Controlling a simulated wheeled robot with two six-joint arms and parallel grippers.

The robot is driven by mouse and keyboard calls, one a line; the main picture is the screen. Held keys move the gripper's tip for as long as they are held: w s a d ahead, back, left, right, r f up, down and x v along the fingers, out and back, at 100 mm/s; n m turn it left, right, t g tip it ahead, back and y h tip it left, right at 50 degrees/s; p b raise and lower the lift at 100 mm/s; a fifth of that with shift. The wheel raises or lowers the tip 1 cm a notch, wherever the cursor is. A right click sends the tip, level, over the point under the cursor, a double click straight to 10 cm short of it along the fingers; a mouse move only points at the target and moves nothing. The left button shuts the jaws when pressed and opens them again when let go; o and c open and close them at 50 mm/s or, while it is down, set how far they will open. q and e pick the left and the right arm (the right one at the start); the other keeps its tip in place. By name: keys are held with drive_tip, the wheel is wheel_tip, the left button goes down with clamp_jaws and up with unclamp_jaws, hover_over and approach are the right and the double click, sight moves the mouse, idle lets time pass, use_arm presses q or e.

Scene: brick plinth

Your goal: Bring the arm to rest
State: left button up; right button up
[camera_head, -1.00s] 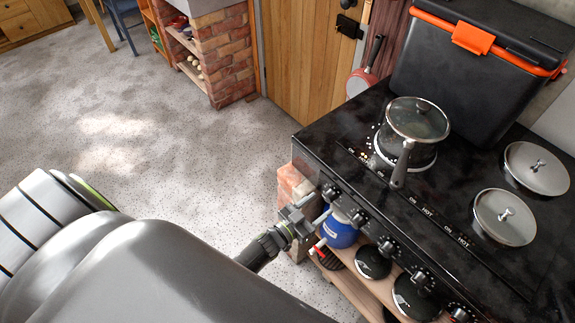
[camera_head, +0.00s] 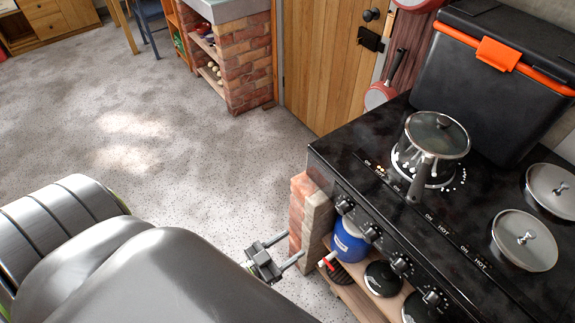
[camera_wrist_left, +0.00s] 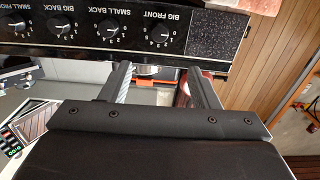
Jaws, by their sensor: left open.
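My left gripper (camera_head: 287,250) is in the lower middle of the head view, at the end of my grey arm. Its two fingers are apart, with nothing between them. They point right, toward the brick support and the stove (camera_head: 343,168) front, and look clear of the knobs. In the left wrist view the open fingers (camera_wrist_left: 160,85) reach toward the knob panel (camera_wrist_left: 110,30), which appears upside down. The exact gap to the stove is hard to tell. My right gripper is not in view.
On the stove stand a lidded pot (camera_head: 434,140), round metal covers (camera_head: 524,240) and a black box with an orange latch (camera_head: 490,80). Below, a shelf (camera_head: 358,297) holds a blue container (camera_head: 349,242). The speckled floor (camera_head: 200,180) at left is clear.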

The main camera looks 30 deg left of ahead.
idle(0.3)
use_arm(q)
drive_tip(key=s+a+f+n+g+y+b, duration=0.1)
drive_tip(key=s+a+f+g+y, duration=0.15)
drive_tip(key=f, duration=0.45)
drive_tip(key=s+a+f+n+g+y, duration=0.1)
drive_tip(key=s+a+f+g+y, duration=0.2)
drive_tip(key=f, duration=0.4)
drive_tip(key=s+a+f+n+g+y+b, duration=0.1)
drive_tip(key=s+a+f+g, duration=0.1)
drive_tip(key=s+f, duration=0.35)
drive_tip(key=s+a+f+n+g, duration=0.1)
drive_tip(key=s+f+g, duration=0.7)
drive_tip(key=s, duration=0.8)
wheel_tip(320, 180, down, 4)
drive_tip(key=shift+s+a+r+y+b, duration=0.2)
drive_tip(key=shift+a+y+b, duration=0.15)
drive_tip(key=shift+a+b, duration=0.15)
